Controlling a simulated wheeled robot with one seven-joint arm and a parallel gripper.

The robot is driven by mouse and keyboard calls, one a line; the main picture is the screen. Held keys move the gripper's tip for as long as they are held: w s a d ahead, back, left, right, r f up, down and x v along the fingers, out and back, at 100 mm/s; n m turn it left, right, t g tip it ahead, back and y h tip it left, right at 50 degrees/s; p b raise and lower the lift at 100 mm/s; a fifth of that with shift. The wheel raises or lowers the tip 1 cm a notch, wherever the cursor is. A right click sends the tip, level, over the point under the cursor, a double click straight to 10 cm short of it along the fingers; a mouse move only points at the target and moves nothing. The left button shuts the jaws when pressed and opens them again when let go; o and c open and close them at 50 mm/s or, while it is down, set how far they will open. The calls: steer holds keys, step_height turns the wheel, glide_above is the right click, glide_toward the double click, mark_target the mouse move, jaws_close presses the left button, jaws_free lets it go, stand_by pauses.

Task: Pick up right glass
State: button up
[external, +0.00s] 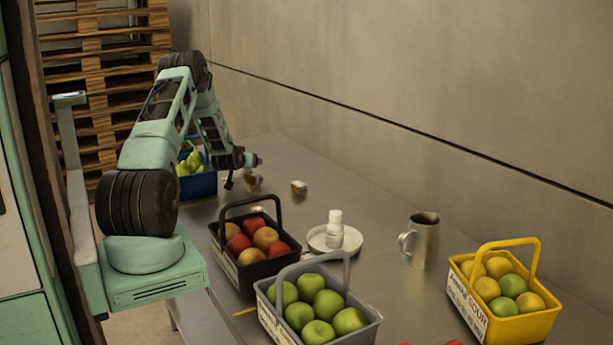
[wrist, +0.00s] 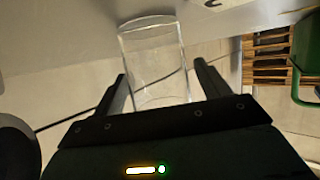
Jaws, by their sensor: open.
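Two small glasses stand on the metal table in the external view: one (external: 253,183) close below my gripper (external: 244,168), the other (external: 299,188) a little further right. In the wrist view a clear, empty-looking glass (wrist: 152,50) lies ahead of my gripper (wrist: 160,72), which is open. The near end of the glass shows between the two fingers, with a gap visible on each side. I cannot tell for sure which of the two glasses this is.
A blue basket of pears (external: 198,184) stands just left of the glasses. A dark basket of apples (external: 213,236), a white plate with a bottle (external: 335,225), a metal pitcher (external: 425,240), and grey (external: 370,330) and yellow (external: 520,325) fruit baskets stand nearer. A wall runs behind.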

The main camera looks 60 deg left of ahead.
steer(key=shift+c, duration=0.4)
steer(key=c, duration=1.1)
